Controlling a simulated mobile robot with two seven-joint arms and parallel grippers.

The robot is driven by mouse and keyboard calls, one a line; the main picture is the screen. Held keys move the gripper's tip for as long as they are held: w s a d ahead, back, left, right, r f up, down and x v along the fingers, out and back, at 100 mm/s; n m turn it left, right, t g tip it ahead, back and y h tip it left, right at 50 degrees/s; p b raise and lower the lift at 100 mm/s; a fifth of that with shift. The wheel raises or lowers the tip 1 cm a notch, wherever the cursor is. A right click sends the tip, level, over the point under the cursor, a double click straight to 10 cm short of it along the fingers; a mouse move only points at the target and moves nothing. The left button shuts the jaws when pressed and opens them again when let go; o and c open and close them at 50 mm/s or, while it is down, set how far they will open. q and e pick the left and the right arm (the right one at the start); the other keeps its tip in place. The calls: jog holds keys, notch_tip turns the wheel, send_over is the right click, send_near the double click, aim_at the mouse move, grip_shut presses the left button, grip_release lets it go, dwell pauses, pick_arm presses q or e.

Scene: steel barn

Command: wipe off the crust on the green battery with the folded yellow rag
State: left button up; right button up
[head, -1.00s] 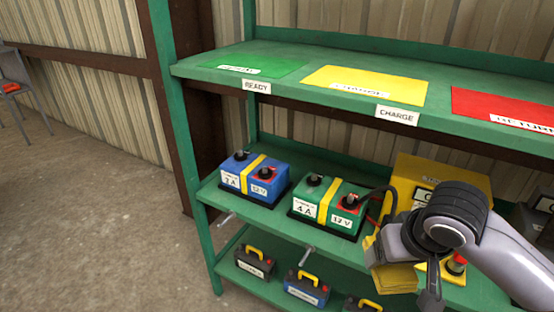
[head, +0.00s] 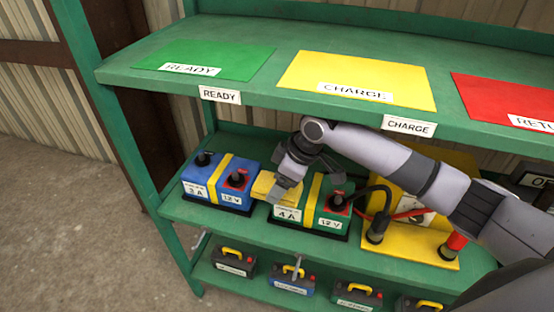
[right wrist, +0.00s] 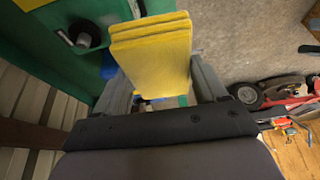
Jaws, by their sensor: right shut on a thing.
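The green battery (head: 325,208) stands on the middle shelf, with a yellow strap, a "4 A" label and a "12 V" label. Its right black terminal shows; its left terminal is hidden behind my gripper in the head view. My right gripper (head: 284,190) is shut on the folded yellow rag (head: 264,185), at the green battery's left end. In the right wrist view the layered rag (right wrist: 152,48) sits between the fingers, beside a green battery surface (right wrist: 32,48) with a black terminal. I cannot make out any crust. My left gripper is not in view.
A blue battery (head: 214,195) stands close left of the green one. A yellow charger (head: 440,245) with cables and clamps is to the right. The upper shelf (head: 120,72) is close above my arm. Several small batteries (head: 290,283) stand on the lower shelf.

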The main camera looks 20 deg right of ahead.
jog(key=shift+w+d+r, duration=0.35)
jog(key=shift+w+r, duration=0.2)
jog(key=shift+w, duration=0.2)
jog(key=shift+f, duration=0.5)
notch_tip(320, 180, down, 4)
jog(key=b, duration=0.3)
jog(key=shift+s+f+b, duration=0.1)
jog(key=shift+f+b, duration=0.45)
jog(key=shift+b, duration=0.35)
jog(key=shift+f+b, duration=0.3)
jog(key=shift+f, duration=0.75)
